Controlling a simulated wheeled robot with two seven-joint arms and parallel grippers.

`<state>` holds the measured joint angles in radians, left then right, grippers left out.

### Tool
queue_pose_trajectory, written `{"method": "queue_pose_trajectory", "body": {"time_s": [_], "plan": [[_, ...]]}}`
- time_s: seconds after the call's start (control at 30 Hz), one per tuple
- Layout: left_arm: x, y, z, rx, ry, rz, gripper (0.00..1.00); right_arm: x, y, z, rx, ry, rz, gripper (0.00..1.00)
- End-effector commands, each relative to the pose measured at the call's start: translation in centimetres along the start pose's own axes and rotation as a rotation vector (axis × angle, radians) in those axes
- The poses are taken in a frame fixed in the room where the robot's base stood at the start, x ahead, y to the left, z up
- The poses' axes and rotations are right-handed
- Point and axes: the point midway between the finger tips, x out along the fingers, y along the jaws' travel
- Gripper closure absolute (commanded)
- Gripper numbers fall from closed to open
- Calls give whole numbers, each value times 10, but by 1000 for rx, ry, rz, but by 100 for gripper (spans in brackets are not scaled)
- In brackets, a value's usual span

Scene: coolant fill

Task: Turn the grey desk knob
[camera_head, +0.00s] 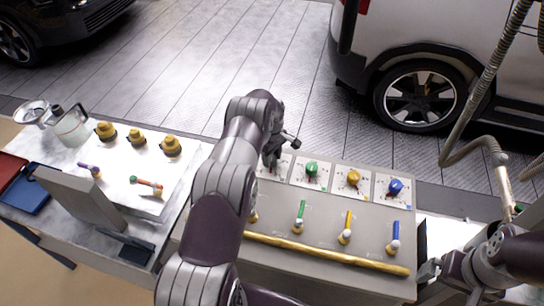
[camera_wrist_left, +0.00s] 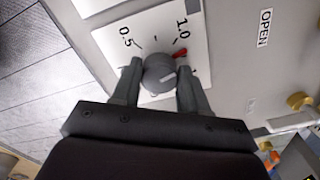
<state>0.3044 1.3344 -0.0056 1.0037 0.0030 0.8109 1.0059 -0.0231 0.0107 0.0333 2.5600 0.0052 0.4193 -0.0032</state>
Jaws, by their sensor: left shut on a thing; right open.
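The grey knob (camera_wrist_left: 160,72) sits on a white dial plate (camera_wrist_left: 118,42) marked 0.5 and 1.0 in the left wrist view. A red mark (camera_wrist_left: 182,53) lies at the plate's upper right, near 1.0. The knob's pale pointer line faces down and to the right. My left gripper (camera_wrist_left: 158,82) is shut on the knob, one finger on each side. In the head view my left gripper (camera_head: 277,150) reaches down at the left end of the dial row, and my arm hides the grey knob. My right gripper (camera_head: 430,270) is open and empty at the desk's right end.
Green (camera_head: 312,169), yellow (camera_head: 353,177) and blue (camera_head: 395,186) knobs stand to the right along the desk. Coloured levers (camera_head: 346,227) and a yellow rail (camera_head: 330,254) lie in front. A hose (camera_head: 480,95) hangs at the right.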

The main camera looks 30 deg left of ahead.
Motion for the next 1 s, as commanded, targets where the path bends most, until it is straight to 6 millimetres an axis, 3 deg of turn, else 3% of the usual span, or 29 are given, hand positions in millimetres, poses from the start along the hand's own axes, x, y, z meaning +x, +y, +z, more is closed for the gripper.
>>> {"method": "queue_pose_trajectory", "body": {"time_s": [0.27, 0.6, 1.0], "plan": [[4, 1, -2, 145, 7, 3, 87, 28, 0, 3, 0, 0, 0, 0], [3, 1, -3, 457, 10, 4, 87, 64, 0, 8, 0, 0, 0, 0], [0, 1, -4, 769, 11, 4, 87, 86, 0, 10, 0, 0, 0, 0]]}}
